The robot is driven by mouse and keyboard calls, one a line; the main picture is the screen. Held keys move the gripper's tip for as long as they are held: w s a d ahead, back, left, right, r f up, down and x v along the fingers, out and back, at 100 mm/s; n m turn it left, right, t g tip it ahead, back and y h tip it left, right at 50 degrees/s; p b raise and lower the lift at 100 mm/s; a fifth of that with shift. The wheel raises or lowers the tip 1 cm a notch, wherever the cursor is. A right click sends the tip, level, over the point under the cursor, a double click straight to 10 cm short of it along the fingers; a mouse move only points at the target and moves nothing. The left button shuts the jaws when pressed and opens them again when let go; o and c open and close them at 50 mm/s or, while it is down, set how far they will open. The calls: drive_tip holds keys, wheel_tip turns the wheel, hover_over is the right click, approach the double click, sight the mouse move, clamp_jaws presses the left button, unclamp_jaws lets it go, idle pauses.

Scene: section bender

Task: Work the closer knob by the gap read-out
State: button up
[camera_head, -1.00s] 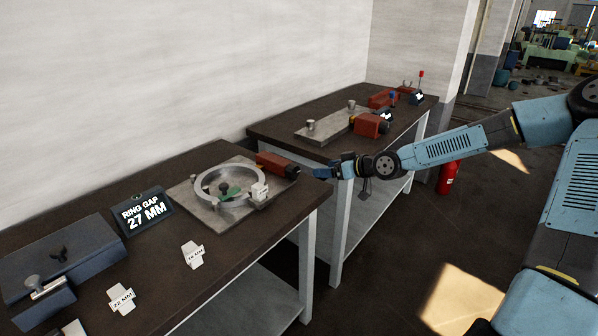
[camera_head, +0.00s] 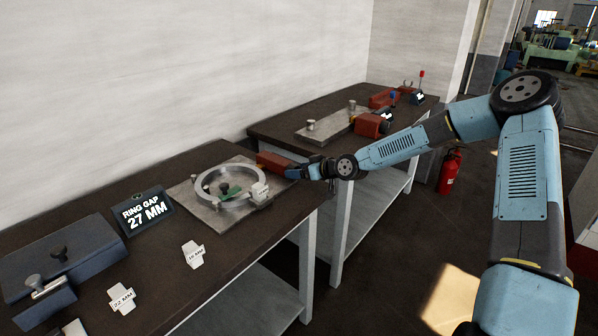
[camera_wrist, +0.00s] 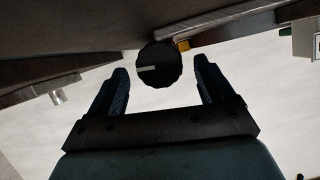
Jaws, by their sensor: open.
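The ring gap read-out (camera_head: 146,212) stands on the near bench and reads 27 MM. A metal ring (camera_head: 202,191) lies on a plate beside it, with a red-orange closer unit (camera_head: 273,161) at the plate's right end. In the wrist view the closer knob (camera_wrist: 159,65) is a dark round knob with a pale index line pointing left. My gripper (camera_head: 293,171) is at the right end of the closer unit. In the wrist view its open fingers (camera_wrist: 160,82) lie to either side of the knob with gaps showing. In the head view the knob is hidden by my gripper.
White gauge cards marked 22 MM (camera_head: 121,299) and 18 MM (camera_head: 193,254) lie on the near bench. A blue-grey box (camera_head: 62,255) stands at left. The second bench (camera_head: 290,122) holds another red unit (camera_head: 371,125). A fire extinguisher (camera_head: 450,171) stands beyond.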

drive_tip(key=shift+w+a+f, duration=0.1)
drive_tip(key=shift+w+a, duration=0.05)
drive_tip(key=shift+a, duration=0.1)
drive_tip(key=shift+c, duration=0.2)
drive_tip(key=c, duration=1)
drive_tip(key=o, duration=1)
drive_tip(key=shift+o, duration=0.2)
drive_tip(key=shift+d, duration=0.15)
